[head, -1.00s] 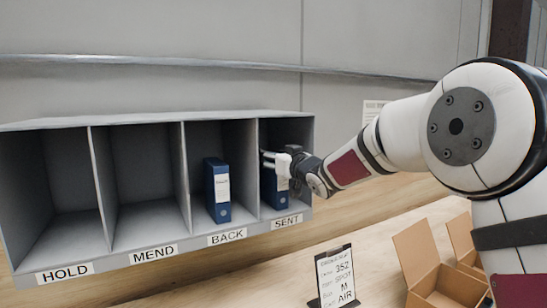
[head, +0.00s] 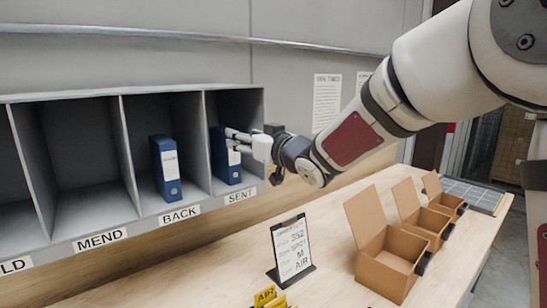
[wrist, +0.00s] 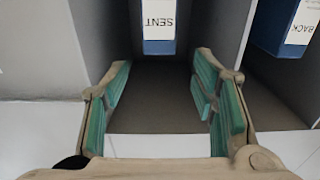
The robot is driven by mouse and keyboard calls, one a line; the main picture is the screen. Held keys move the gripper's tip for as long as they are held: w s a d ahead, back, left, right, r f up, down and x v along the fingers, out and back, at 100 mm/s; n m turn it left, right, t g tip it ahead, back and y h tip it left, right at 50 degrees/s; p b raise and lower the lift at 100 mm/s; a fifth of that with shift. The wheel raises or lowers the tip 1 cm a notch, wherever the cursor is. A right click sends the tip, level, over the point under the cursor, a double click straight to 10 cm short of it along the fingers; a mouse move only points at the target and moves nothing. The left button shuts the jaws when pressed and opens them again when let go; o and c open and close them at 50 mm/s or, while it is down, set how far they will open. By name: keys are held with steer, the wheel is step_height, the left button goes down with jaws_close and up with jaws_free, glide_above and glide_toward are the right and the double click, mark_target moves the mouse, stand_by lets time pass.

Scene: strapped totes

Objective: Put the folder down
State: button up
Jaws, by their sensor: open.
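A blue folder (head: 219,170) with a white spine label stands upright in the SENT compartment of the grey shelf (head: 100,95). My gripper (head: 231,140) is at the front of that compartment, its fingers partly covering the folder in the head view. In the wrist view my gripper (wrist: 163,65) is open with nothing between its green pads. The SENT folder (wrist: 158,46) stands ahead, beyond the fingertips. A second blue folder (head: 166,175) stands upright in BACK; it also shows at the right of the wrist view (wrist: 285,40).
MEND (head: 85,165) looks empty. A clipboard (head: 292,250) stands on the wooden bench, with yellow AIR tags (head: 266,298) near it. Open cardboard boxes (head: 385,265) line the right side.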

steer(key=s+d+f+m+g+h, duration=0.2)
steer(key=s+d+m+h, duration=0.3)
steer(key=s+d+h, duration=0.7)
steer(key=s+d+f+g, duration=0.2)
steer(key=s+d+f, duration=0.1)
steer(key=s, duration=0.6)
steer(key=s+d+f+m+g+y, duration=0.1)
steer(key=s+d+f+g, duration=0.2)
steer(key=s, duration=0.7)
steer(key=s+d+f+g+y, duration=0.1)
steer(key=s+f, duration=0.3)
steer(key=s, duration=0.5)
steer(key=shift+s+d+f+m+g, duration=0.25)
steer(key=shift+d+m+g, duration=0.15)
steer(key=shift+d+g, duration=0.5)
